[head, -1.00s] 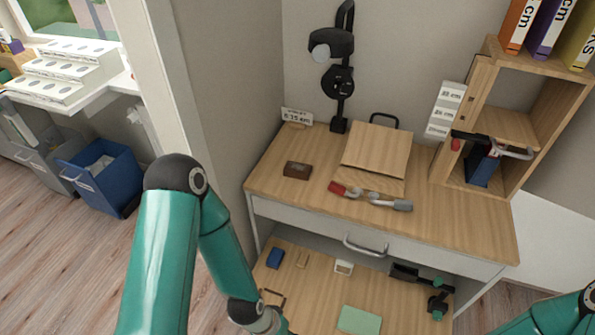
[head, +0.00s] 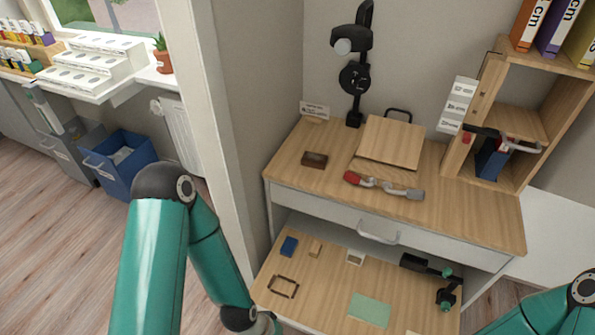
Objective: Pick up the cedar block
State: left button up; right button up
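A small tan wooden block (head: 315,250) lies on the lower shelf (head: 330,285) of the desk, just right of a blue block (head: 289,246). A dark brown block (head: 314,160) lies on the desktop (head: 290,166), near its left side. I cannot tell from the picture which of these is cedar; neither is held.
The desktop holds a hinged wooden board (head: 392,142), a red-and-grey handled tool (head: 384,186) and a black stand (head: 355,78). The lower shelf holds a dark frame (head: 283,287), a green sheet (head: 369,310) and a black-and-green jointed device (head: 447,290). The drawer handle (head: 378,232) juts out above the shelf.

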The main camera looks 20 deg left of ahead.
aim_at(310, 159)
jog(key=u, duration=0.45)
jog(key=k, duration=1.05)
jog(key=u, duration=0.9)
jog(key=i, duration=2)
jog(key=z, duration=0.55)
